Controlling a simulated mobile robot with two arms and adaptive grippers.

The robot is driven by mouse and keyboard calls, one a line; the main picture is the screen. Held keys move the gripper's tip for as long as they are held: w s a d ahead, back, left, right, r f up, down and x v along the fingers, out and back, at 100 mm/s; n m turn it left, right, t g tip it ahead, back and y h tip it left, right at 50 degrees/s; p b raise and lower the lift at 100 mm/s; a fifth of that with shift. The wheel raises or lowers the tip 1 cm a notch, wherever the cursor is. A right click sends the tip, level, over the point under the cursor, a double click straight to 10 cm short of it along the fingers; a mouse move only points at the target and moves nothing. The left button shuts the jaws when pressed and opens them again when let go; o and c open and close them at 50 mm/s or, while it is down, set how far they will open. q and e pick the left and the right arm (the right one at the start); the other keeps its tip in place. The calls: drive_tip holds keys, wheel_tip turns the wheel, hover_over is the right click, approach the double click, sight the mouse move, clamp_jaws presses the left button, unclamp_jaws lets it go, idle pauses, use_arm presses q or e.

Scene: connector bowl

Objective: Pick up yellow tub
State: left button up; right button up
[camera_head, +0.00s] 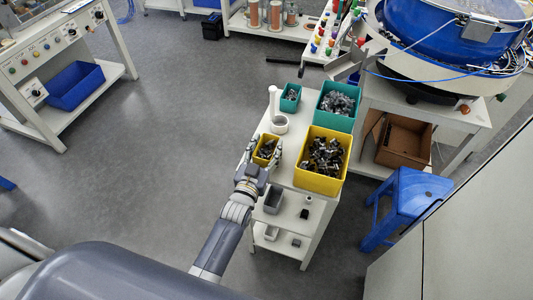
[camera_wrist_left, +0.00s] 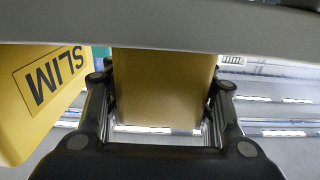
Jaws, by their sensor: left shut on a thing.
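A small yellow tub (camera_head: 258,161) with dark metal parts in it is at the left edge of a white cart's top. My left gripper (camera_head: 264,149) has one finger on each side of it and is shut on it. In the left wrist view the tub's plain wall (camera_wrist_left: 165,85) fills the space between the fingers. I cannot tell whether its base touches the cart. A larger yellow tub (camera_head: 320,184), full of metal parts, stands to the right; its wall with "SLIM" lettering shows in the left wrist view (camera_wrist_left: 35,100). My right gripper is not in view.
A grey bin (camera_head: 273,201) is nearer. A blue stool (camera_head: 405,205) stands right. Floor on the left is clear.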

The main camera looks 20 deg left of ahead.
sight(267, 158)
use_arm(q)
drive_tip(key=shift+r, duration=0.15)
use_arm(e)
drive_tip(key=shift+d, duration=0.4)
use_arm(q)
drive_tip(key=shift+r, duration=0.65)
wheel_tip(267, 158, up, 8)
drive_tip(key=shift+r, duration=0.25)
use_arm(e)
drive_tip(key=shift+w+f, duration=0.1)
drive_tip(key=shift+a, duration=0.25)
